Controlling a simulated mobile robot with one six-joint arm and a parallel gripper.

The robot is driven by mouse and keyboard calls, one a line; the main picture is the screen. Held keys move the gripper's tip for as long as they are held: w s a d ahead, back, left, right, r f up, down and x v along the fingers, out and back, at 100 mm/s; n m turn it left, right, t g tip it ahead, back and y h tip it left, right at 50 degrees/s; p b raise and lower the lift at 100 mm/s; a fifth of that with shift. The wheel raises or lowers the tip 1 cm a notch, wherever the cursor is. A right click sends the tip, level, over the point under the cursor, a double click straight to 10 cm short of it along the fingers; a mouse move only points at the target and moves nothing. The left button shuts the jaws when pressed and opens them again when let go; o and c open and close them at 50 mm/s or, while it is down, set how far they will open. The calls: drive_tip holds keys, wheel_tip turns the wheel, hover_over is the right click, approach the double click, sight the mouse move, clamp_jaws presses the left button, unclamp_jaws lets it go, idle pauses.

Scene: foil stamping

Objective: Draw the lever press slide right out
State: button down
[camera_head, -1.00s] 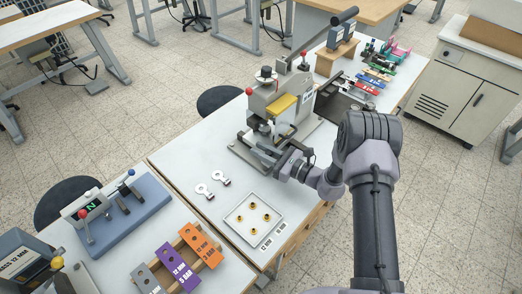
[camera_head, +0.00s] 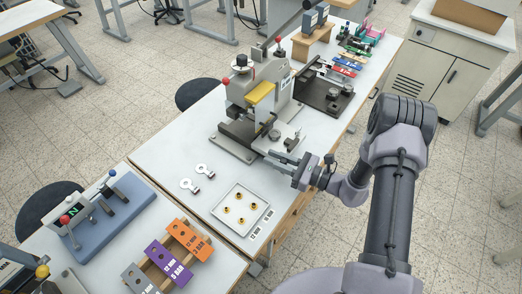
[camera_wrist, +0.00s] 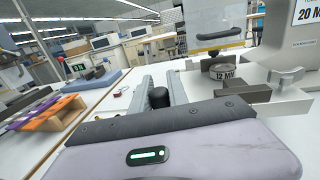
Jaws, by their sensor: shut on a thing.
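The lever press (camera_head: 282,85) stands on the white bench, with a yellow block on its front and a red knob on its side. Its slide (camera_head: 287,143) is out toward my arm, clear of the press head, and carries a round die. In the wrist view the die (camera_wrist: 222,72) reads 12 MM and sits on the slide at the right. My gripper (camera_head: 273,157) is low at the slide's outer end. In the wrist view a black knob (camera_wrist: 158,97) stands between my gripper's fingers (camera_wrist: 158,86), which are shut on it. The slide's far end is hidden.
A white tray (camera_head: 258,197) with several brass pieces lies near my gripper. A dark fixture (camera_head: 325,95) stands behind the press. Coloured plates sit in a wooden rack (camera_head: 156,278) at the lower left.

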drive_tip(key=shift+v, duration=1.25)
drive_tip(key=shift+s+a, duration=0.1)
drive_tip(key=shift+s, duration=0.15)
drive_tip(key=shift+f, duration=0.1)
drive_tip(key=c, duration=1.3)
unclamp_jaws()
drive_tip(key=p+v, duration=0.2)
drive_tip(key=v, duration=1.5)
drive_tip(key=shift+s+d, duration=0.15)
drive_tip(key=shift+d, duration=0.15)
